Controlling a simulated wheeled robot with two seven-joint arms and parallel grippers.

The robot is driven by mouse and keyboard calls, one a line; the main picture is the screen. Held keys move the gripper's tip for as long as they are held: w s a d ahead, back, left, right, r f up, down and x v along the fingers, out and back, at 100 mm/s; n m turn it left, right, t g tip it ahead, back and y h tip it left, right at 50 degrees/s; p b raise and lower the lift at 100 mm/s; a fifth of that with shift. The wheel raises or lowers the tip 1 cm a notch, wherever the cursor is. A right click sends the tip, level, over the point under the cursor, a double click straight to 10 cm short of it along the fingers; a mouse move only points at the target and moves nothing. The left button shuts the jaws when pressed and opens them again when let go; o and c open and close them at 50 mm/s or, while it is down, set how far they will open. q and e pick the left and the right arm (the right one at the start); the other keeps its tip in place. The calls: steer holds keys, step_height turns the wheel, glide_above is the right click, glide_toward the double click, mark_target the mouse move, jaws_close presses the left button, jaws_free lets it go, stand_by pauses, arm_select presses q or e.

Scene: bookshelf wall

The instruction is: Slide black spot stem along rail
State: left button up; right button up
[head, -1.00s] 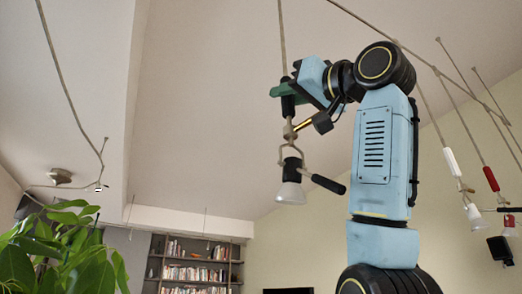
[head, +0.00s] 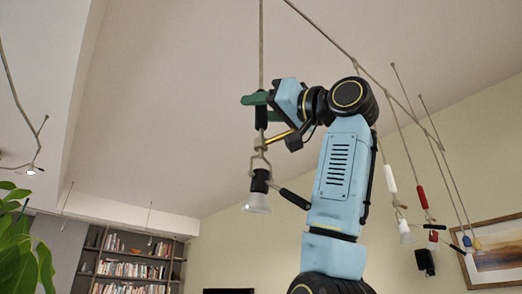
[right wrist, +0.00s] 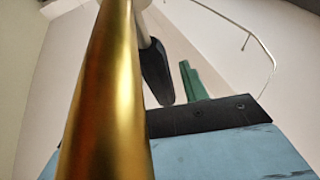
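The black spot (head: 260,182) hangs on a long thin stem (head: 262,45) with a black sleeve (head: 261,115); its lamp head is pale below, and a black handle juts right. My right gripper (head: 264,106) is at the sleeve. Its green fingers look spread, one at each side of the sleeve. In the right wrist view the black sleeve (right wrist: 154,70) shows beside a green finger (right wrist: 193,82), with a gap between them. A brass rod (right wrist: 105,90) covers the left of that view. My left gripper is out of view.
A rail (head: 335,45) runs across the ceiling to the right. A white-sleeved spot (head: 390,178), a red-sleeved spot (head: 422,197) and others hang from stems at right. A bookcase (head: 130,262), a plant (head: 20,250) and a framed picture (head: 492,250) stand farther off.

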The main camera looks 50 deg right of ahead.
steer(key=shift+s, duration=0.15)
steer(key=b+v, duration=0.5)
steer(key=v, duration=0.8)
steer(key=shift+a, duration=0.1)
